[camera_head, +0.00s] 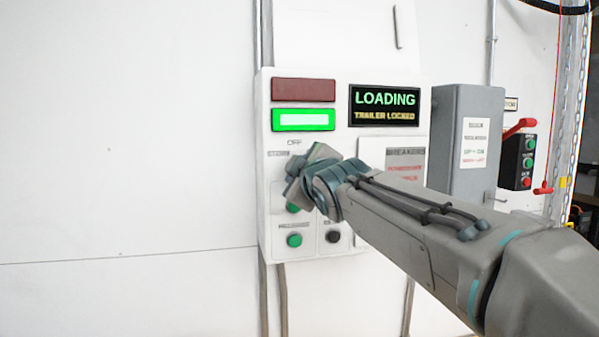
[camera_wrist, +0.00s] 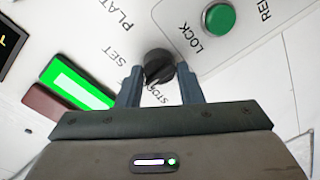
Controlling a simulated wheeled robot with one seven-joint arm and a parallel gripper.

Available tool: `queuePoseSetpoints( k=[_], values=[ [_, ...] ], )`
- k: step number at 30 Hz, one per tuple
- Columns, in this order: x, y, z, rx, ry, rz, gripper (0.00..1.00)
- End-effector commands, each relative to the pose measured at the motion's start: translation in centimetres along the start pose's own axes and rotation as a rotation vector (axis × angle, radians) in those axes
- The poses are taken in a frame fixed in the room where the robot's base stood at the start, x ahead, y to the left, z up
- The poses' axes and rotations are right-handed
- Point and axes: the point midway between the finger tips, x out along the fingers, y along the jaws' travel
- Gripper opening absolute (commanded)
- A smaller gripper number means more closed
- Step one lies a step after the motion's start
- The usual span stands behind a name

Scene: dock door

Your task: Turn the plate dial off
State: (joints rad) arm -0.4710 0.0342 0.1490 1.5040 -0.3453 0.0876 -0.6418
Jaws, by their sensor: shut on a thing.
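The plate dial (camera_wrist: 158,66) is a black round knob on the white control panel (camera_head: 264,200). In the wrist view it sits between the two fingers of my gripper (camera_wrist: 160,76), which is shut on it. "SET", "STOR…" and part of "PLAT…" are printed around it. The dial's pointer direction is not clear. In the head view my gripper (camera_head: 303,178) is at the panel and hides the dial. An "OFF" label (camera_head: 294,142) shows just above the gripper.
A green lock button (camera_wrist: 219,19) sits close to the dial. The panel also has a lit green lamp (camera_head: 303,120), a dark red lamp (camera_head: 303,90), a "LOADING" display (camera_head: 385,105), a lower green button (camera_head: 294,240) and a black knob (camera_head: 333,236). A grey box (camera_head: 462,185) stands right.

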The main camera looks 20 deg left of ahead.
Motion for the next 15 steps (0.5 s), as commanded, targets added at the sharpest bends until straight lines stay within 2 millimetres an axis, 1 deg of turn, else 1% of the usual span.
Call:
queuePoseSetpoints(
  k=[6, 7, 8, 9, 15],
  values=[
    [-0.04, 0.14, -0.12, 0.001, 0.003, 0.003, 0.10],
    [-0.04, 0.14, -0.12, 0.001, 0.003, 0.003, 0.41],
    [-0.04, 0.13, -0.11, 0.001, 0.003, 0.003, 0.50],
    [-0.03, 0.12, -0.11, 0.001, 0.002, 0.002, 0.54],
    [-0.02, 0.06, -0.06, 0.002, 0.002, 0.001, 0.54]
  ],
)
